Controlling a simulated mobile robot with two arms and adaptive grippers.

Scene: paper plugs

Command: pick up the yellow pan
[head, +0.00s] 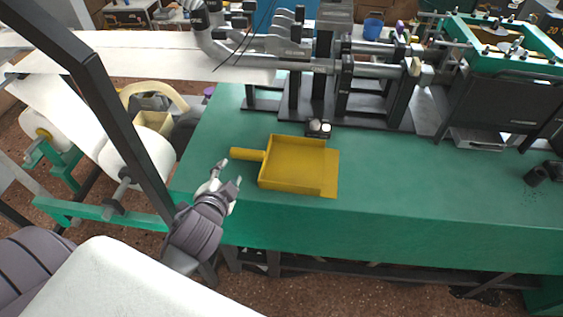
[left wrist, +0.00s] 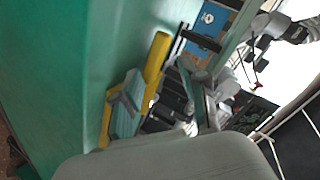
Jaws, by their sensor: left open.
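The yellow pan (head: 292,165) is a flat, square-sided dustpan shape lying on the green table. Its short handle (head: 247,155) points left. My left gripper (head: 229,175) is open and empty at the table's front left edge. Its fingertips are just short of the handle, on the near side, and appear apart from it. In the left wrist view a yellow part of the pan (left wrist: 157,57) shows beyond the fingers, partly hidden by them. My right gripper is not in view.
The green table (head: 420,190) is clear to the right of the pan. A small dark metal block (head: 318,128) stands just behind the pan. Machine rollers and black brackets (head: 345,90) fill the table's back. White paper rolls (head: 137,160) stand at the left.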

